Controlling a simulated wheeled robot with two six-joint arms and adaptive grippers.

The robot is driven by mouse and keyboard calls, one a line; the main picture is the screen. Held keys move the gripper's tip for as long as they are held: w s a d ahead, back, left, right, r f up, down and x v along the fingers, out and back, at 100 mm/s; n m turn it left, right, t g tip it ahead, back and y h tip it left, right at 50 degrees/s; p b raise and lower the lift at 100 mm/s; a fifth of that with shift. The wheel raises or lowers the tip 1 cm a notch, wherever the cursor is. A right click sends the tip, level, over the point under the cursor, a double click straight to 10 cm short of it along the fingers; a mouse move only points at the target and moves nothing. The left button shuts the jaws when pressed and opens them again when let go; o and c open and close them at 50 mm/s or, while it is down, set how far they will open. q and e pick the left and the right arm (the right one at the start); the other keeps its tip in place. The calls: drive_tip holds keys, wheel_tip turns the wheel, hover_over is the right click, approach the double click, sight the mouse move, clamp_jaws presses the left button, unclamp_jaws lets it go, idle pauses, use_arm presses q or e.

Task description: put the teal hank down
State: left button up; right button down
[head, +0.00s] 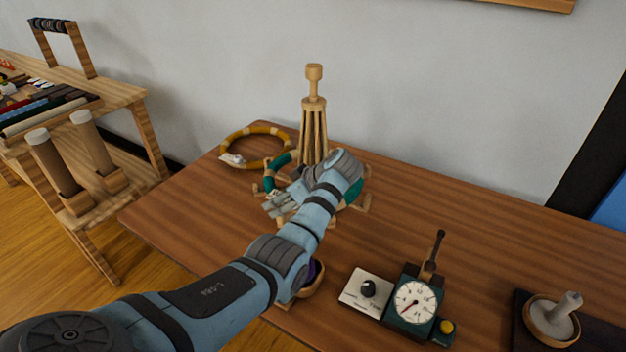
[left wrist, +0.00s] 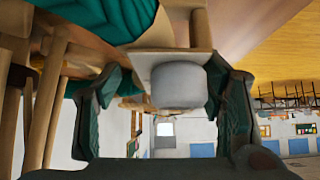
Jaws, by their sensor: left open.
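The teal hank (head: 275,178) is a ring around the wooden swift (head: 313,130), low near its spread arms. My arm hides the ring's front, and some teal shows to the right of it. My left gripper (head: 277,204) is at the hank's front left, with its fingers apart. In the left wrist view the hank (left wrist: 118,18) is at the top, beyond the open fingers. A pale rounded block (left wrist: 178,85) with a flat cream plate shows between the fingers; I cannot tell whether they touch it. My right gripper is not in view.
A yellow hank (head: 283,134) with a pale tag lies at the back left. A purple item (head: 313,271) is partly behind my arm.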

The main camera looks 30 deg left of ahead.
use_arm(q)
drive_tip(key=shift+a, duration=0.1)
drive_tip(key=c, duration=1.4)
drive_tip(key=shift+r, duration=0.1)
